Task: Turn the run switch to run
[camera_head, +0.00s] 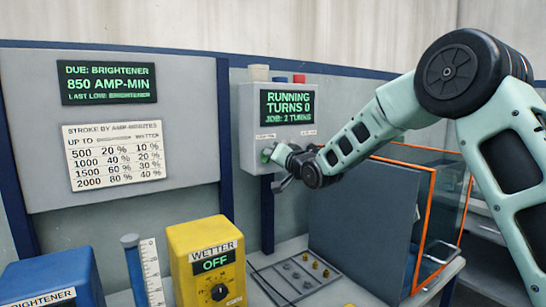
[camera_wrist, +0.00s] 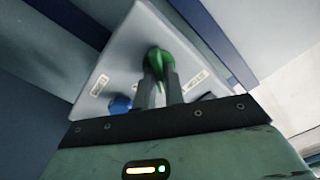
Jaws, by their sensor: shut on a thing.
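The grey control box (camera_head: 252,130) stands at the back middle. Its screen (camera_head: 288,107) reads "RUNNING, TURNS 0, JOB: 2 TURNS". The green run switch (camera_head: 266,153) is on the lower front of the box. It also shows in the wrist view as a green knob (camera_wrist: 160,60), turned at a slant to the box edges. My gripper (camera_head: 277,157) is at the box front, shut on the green switch, with one finger on each side of it in the wrist view (camera_wrist: 159,85). The fingers hide part of the knob.
A blue knob (camera_wrist: 121,103) sits beside the switch. A yellow wetter box (camera_head: 206,262) reading "OFF", a blue brightener box (camera_head: 55,285) and a grey panel (camera_head: 365,225) by an orange-edged tank (camera_head: 432,205) stand below. A stroke chart (camera_head: 115,155) hangs on the left.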

